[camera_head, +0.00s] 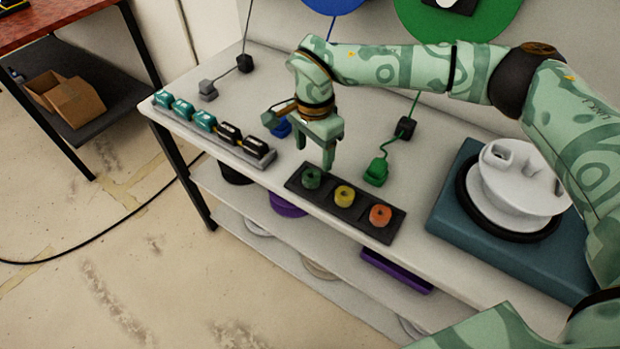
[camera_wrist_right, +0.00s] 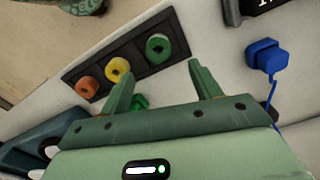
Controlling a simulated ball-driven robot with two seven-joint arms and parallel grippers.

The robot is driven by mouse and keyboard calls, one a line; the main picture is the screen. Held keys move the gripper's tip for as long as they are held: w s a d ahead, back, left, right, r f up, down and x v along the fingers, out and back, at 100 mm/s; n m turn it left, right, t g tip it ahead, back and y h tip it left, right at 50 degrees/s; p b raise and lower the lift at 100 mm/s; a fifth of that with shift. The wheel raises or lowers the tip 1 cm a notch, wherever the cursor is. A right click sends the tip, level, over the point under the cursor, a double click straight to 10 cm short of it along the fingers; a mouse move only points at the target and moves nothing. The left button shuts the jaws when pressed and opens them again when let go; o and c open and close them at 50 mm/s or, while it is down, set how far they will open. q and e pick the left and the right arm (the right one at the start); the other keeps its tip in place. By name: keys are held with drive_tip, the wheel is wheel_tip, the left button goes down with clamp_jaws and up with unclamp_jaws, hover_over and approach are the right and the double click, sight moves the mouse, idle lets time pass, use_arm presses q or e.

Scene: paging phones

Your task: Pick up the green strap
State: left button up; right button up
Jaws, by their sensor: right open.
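The green strap, a small green roll (camera_head: 312,177), sits in the left compartment of a black tray (camera_head: 370,224) near the shelf's front edge. It shows at the tray's right end in the right wrist view (camera_wrist_right: 158,47). My right gripper (camera_head: 316,164) is open and empty, fingers pointing down, just above and behind the roll in the head view. In the wrist view the roll lies beyond the open fingertips (camera_wrist_right: 160,75), apart from them. My left gripper is not in view.
A yellow roll (camera_head: 344,195) and an orange roll (camera_head: 380,215) share the tray. A green plug (camera_head: 376,171) stands behind it. A blue plug (camera_head: 281,127) and a rack (camera_head: 262,157) of teal and black pieces are left. A white device (camera_head: 518,185) on a blue base is right.

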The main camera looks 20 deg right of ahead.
sight(312, 174)
wheel_tip(312, 174, down, 2)
drive_tip(key=shift+s+f, duration=0.1)
wheel_tip(312, 174, down, 5)
drive_tip(key=shift+a+r+b, duration=0.15)
drive_tip(key=shift+b, duration=0.9)
drive_tip(key=shift+r, duration=0.15)
drive_tip(key=c, duration=1.1)
